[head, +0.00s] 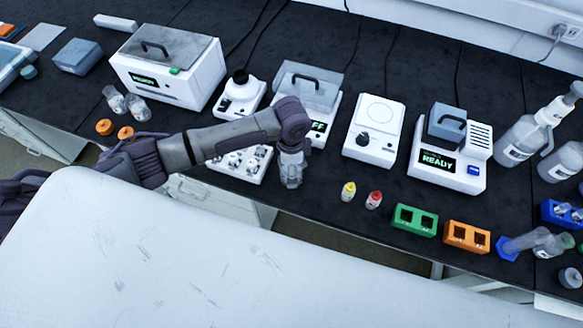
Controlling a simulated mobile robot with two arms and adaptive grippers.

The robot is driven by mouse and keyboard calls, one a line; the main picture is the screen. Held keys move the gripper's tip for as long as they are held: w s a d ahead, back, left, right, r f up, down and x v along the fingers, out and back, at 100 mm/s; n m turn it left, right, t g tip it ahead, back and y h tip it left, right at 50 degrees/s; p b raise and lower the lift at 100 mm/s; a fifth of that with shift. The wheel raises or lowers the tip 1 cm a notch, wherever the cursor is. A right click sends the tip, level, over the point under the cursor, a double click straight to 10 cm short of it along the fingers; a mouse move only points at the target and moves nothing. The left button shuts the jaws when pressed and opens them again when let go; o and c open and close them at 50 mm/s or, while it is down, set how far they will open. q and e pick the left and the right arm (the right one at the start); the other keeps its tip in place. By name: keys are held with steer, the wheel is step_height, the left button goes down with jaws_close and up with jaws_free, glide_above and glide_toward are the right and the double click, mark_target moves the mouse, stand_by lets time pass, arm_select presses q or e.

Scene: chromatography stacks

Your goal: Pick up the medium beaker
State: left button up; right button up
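No vessel in the head view can be surely told as the medium beaker. Two small clear glass vessels (126,104) stand at the left of the bench, beside two orange caps (114,130). My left arm reaches in from the left across the bench. My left gripper (291,180) points down near the front edge, just right of a white rack (224,173) with several small vessels, partly hidden by the arm. The fingers are too small and grey to show whether they are open or hold something. My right gripper is out of view.
Behind the arm stand a white oven-like box (195,87), a knobbed device (238,97) and a lidded device (312,85). To the right are a hotplate (374,128), a READY block heater (474,168), yellow and red bottles (348,191), green and orange racks (415,220) and wash bottles (516,140).

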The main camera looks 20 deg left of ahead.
arm_select(q)
steer(key=shift+f, duration=0.4)
steer(key=c, duration=1.3)
steer(key=shift+r, duration=0.25)
